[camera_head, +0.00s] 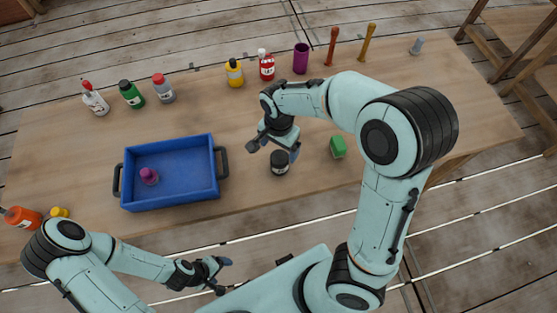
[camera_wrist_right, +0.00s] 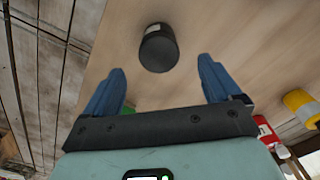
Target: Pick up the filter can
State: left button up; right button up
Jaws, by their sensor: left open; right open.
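The filter can appears to be the small dark can (camera_head: 280,163) with a pale label band, on the wooden table right of the blue bin. It also shows in the right wrist view (camera_wrist_right: 159,50), dark end toward the camera. My right gripper (camera_head: 273,151) is open just above and beside the can. In the wrist view the can is ahead of the gap between its blue fingertips (camera_wrist_right: 161,68), with nothing between the fingers. My left gripper (camera_head: 223,276) is open and empty, off the table's front edge.
The blue bin (camera_head: 203,189) holds a purple object (camera_head: 149,176). A green block (camera_head: 338,147) lies right of the can. Several bottles, a purple cup (camera_head: 301,58) and two upright sticks line the back. An orange bottle (camera_head: 22,217) stands far left.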

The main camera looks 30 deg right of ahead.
aim_at(279, 157)
notch_tip(279, 157, down, 4)
jog(key=shift+r, duration=0.1)
notch_tip(279, 157, down, 5)
jog(key=shift+s+d+r+b, duration=0.1)
jog(key=shift+b, duration=0.4)
jog(key=c, duration=1.2)
